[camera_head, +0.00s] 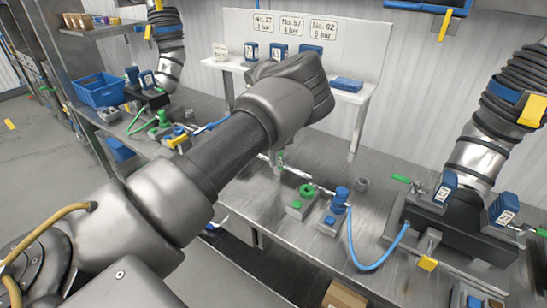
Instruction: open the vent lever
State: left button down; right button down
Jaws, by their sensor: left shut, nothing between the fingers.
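My left arm reaches across the middle of the picture, and my left gripper (318,92) is at its far end, over the bench and in front of the white shelf. It is shut and empty; the wrist hides much of it. I cannot tell which handle is the vent lever. Green levers show at the right block (401,178) and at the right edge (541,232). A yellow lever (428,263) sticks out at that block's front. My gripper is apart from these handles. My right gripper is not in view.
The metal bench (335,170) carries a green-knobbed valve (302,200) and a blue valve (335,208) with a blue hose (354,252). Ribbed ducts stand left (170,60) and right (477,160). A white shelf (235,69) holds blue boxes. A blue crate (100,91) stands left.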

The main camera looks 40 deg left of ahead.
pick_arm(q)
jog(key=shift+w+d, duration=0.25)
jog(key=shift+d, duration=0.45)
jog(key=shift+w+d, duration=0.2)
jog(key=shift+w+d+p, duration=0.35)
jog(key=shift+w+d, duration=0.15)
jog(key=shift+d, duration=0.1)
notch_tip(320, 180, up, 7)
jog(key=d+p, duration=0.1)
jog(key=p, duration=0.5)
jog(key=shift+w, duration=0.25)
